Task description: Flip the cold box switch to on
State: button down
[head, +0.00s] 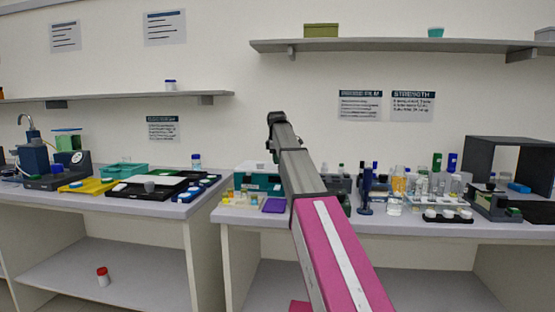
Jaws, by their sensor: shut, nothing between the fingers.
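I cannot tell for sure which unit is the cold box, and no switch can be made out at this size. A white and teal unit (255,180) stands on the right bench, partly hidden behind my arm. A dark grey open-fronted box (512,160) stands at the bench's far right. My arm rises from the bottom middle, pink then grey, up to a dark joint in front of the wall. My gripper's fingers cannot be seen; they seem hidden beyond that end of the arm.
The right bench (400,222) is crowded with bottles, racks, a purple tray (274,205) and a blue stand (366,190). The left bench (130,203) holds a black tray, a yellow tray and instruments. A narrow gap separates the benches. Shelves (400,45) hang above.

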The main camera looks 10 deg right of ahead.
aim_at(278, 187)
jog(key=f, duration=0.3)
jog(key=w+f, duration=0.1)
jog(key=f, duration=0.6)
jog(key=shift+w+d+f, duration=0.1)
jog(key=shift+w+d, duration=0.1)
jog(key=shift+f, duration=0.35)
jog(key=shift+s, duration=0.1)
jog(key=shift+s+a+r, duration=0.1)
jog(key=shift+s+a, duration=0.1)
jog(key=shift+s, duration=0.5)
jog(key=shift+w+r, duration=0.1)
